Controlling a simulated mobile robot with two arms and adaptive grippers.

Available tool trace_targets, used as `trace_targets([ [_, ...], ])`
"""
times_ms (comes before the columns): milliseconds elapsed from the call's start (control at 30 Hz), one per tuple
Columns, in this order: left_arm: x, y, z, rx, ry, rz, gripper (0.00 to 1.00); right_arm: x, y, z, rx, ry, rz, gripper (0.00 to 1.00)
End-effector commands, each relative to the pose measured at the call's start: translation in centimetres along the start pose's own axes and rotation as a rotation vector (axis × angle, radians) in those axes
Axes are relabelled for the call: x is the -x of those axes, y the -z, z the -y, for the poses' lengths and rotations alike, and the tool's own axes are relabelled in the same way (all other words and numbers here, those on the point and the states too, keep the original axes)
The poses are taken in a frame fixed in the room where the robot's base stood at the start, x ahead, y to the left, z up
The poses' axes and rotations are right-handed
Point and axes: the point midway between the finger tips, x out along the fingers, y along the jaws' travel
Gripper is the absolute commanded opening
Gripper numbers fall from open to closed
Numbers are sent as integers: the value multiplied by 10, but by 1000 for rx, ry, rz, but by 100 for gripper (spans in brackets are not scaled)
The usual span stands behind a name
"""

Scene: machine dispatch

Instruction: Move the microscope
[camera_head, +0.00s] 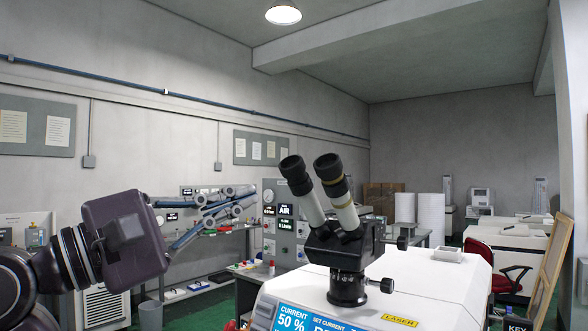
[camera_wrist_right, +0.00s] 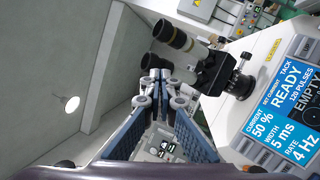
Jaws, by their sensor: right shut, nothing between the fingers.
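The microscope (camera_head: 342,245) has two pale eyepiece tubes with black eyecups, a black body and a round black base. It stands upright on top of a white machine (camera_head: 430,283); in the right wrist view the microscope (camera_wrist_right: 213,72) is just beyond the fingers, toward the upper right. My right gripper (camera_head: 246,197) comes in from the left, its fingers pointing toward the eyepieces, apart from them. The right wrist view shows its fingertips (camera_wrist_right: 158,76) together and empty. One eyecup is partly behind the fingers there. My left gripper is not in view.
The machine's blue display (camera_head: 292,318) faces forward below the microscope. A grey panel marked AIR (camera_head: 285,212) and a bench stand behind the gripper. A red chair (camera_head: 510,262) and a leaning wooden board (camera_head: 552,262) are at the right. The machine top beside the microscope is mostly clear.

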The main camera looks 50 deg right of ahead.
Motion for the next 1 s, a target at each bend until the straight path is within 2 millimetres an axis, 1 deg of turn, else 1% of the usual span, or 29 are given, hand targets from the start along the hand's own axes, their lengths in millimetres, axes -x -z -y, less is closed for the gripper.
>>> trace_targets([
  [33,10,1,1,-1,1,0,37,-14,-2,-4,0,1,6,0],
  [200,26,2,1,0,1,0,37,-51,-2,-4,1,0,6,0],
  [233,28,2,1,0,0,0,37,-56,-2,-4,1,-1,5,0],
  [400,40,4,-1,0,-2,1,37,-71,-19,-4,-1,-2,2,0],
  [600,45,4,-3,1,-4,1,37,-80,-28,-2,2,-3,2,0],
  [1000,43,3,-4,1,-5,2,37,-81,-29,0,2,-2,1,0],
])
